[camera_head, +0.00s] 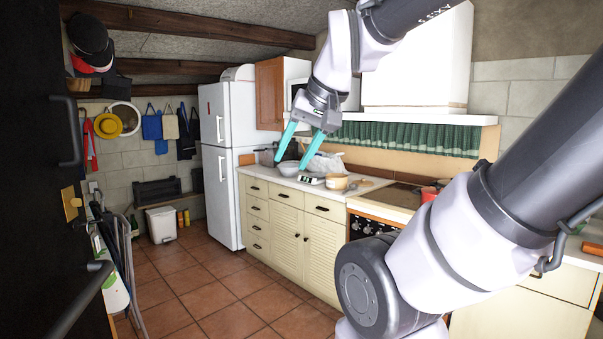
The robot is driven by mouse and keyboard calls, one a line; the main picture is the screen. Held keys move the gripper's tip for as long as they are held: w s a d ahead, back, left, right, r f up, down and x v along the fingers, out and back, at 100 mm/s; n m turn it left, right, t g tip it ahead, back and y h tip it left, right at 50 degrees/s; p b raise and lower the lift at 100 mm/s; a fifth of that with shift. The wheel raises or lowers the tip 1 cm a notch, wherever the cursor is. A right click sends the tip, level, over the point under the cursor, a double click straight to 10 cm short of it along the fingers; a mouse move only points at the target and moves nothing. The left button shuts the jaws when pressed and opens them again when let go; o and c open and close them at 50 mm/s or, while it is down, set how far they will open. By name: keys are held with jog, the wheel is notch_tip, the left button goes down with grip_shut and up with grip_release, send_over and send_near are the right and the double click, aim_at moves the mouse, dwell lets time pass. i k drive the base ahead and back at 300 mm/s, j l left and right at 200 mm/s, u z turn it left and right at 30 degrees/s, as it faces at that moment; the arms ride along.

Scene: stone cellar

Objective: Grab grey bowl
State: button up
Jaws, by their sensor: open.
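A small light grey bowl (289,169) stands upright on the white countertop, toward its far left end near the fridge. My gripper (291,163) has two turquoise fingers pointing down and is spread open. In the picture its left fingertip is just above and left of the bowl and its right fingertip is to the bowl's right. I cannot tell from this one view whether the fingers touch the bowl or how far they are from it in depth. Nothing shows between the fingers apart from the background and the bowl's area.
Right of the bowl are a small scale-like device (311,179), a tan pot (337,181) and a clear plastic bag (325,163). A dark pot (268,156) stands behind left. The white fridge (228,160) borders the counter. A red pot (430,193) is farther right. The tiled floor is open.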

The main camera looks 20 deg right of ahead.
aim_at(288, 170)
jog(key=i, duration=2.7)
jog(key=i+l+z, duration=0.15)
jog(key=i, duration=2.55)
jog(key=i+z, duration=0.1)
jog(key=z, duration=0.3)
jog(key=i+j+z, duration=0.1)
jog(key=z, duration=0.35)
jog(key=i+z, duration=0.1)
jog(key=z, duration=0.3)
jog(key=j+z, duration=0.2)
jog(key=z, duration=0.75)
